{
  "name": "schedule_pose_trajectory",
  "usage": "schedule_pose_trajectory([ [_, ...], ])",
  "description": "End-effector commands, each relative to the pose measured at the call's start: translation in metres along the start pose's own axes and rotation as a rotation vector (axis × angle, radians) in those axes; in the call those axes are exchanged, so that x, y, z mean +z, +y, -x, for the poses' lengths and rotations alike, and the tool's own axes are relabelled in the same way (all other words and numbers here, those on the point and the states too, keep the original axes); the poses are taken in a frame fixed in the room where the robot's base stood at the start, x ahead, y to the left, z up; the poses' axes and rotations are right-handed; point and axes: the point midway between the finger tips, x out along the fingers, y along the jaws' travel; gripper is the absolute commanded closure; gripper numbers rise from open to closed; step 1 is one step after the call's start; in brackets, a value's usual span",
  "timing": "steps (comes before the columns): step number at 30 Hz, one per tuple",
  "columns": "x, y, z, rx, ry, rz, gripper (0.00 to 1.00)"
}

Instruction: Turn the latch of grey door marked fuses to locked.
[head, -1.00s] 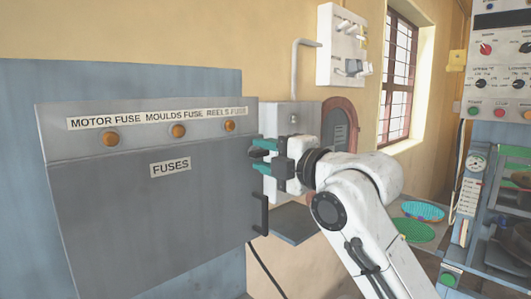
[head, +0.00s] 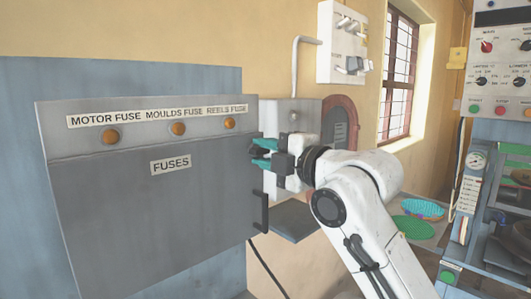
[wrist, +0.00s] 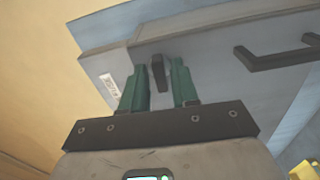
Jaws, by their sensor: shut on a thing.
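The grey door marked FUSES (head: 150,220) is a broad flat panel and looks closed in the head view. Its latch is a small dark lever (wrist: 157,72) in the wrist view, standing between my green fingers and in line with them. My gripper (head: 262,152) is at the door's upper right edge, shut on the latch. In the head view the fingers hide most of the latch. A small pale label (wrist: 110,88) lies beside the left finger in the wrist view; its writing is too small to read.
A dark door handle (head: 261,212) stands out below my gripper, and also shows in the wrist view (wrist: 275,55). Orange lamps (head: 178,130) line the panel above the door. A white switch box (head: 342,45) hangs on the wall behind. The press (head: 490,100) stands at right.

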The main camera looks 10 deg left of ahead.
Motion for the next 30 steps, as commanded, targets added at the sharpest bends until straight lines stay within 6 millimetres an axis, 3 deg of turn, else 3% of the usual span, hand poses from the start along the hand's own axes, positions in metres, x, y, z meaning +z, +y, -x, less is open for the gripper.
schedule_pose_trajectory([
  [30, -0.0010, 0.0002, -0.0008, -0.005, -0.001, -0.892, 1.00],
])
